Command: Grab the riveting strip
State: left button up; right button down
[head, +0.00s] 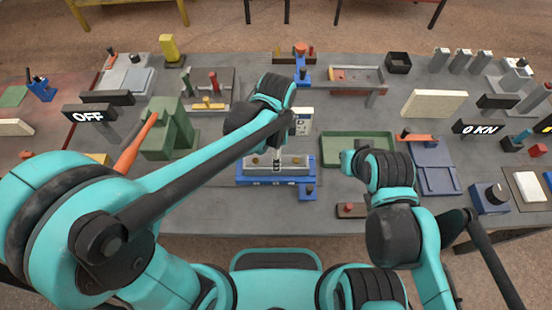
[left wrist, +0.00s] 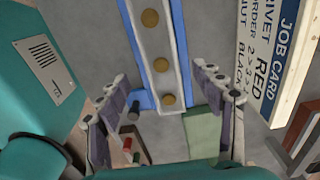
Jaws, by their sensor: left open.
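The riveting strip (left wrist: 163,45) is a pale metal bar with brass round rivets, lying in a blue fixture (left wrist: 184,40) in the left wrist view. In the head view the strip (head: 293,161) lies across the blue fixture (head: 275,181) near the front middle of the bench. My left gripper (left wrist: 166,98) is open, with its two fingers apart on either side of the strip's near end; I see no contact. In the head view my left forearm and wrist cover part of this area. My right arm is bent at the right, and its gripper fingers do not show.
A job card (left wrist: 268,60) stands beside the fixture. A green tray (head: 357,135) lies right of the fixture. A green press (head: 168,135) with an orange lever stands left. A blue-grey plate (head: 436,180) lies farther right. The bench (head: 220,215) is bare at the front left.

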pick_arm(q)
notch_tip(320, 180, down, 6)
jog(key=shift+w+f+b, duration=0.1)
jog(key=shift+b, duration=0.95)
grip_shut()
jog(key=shift+r, duration=0.2)
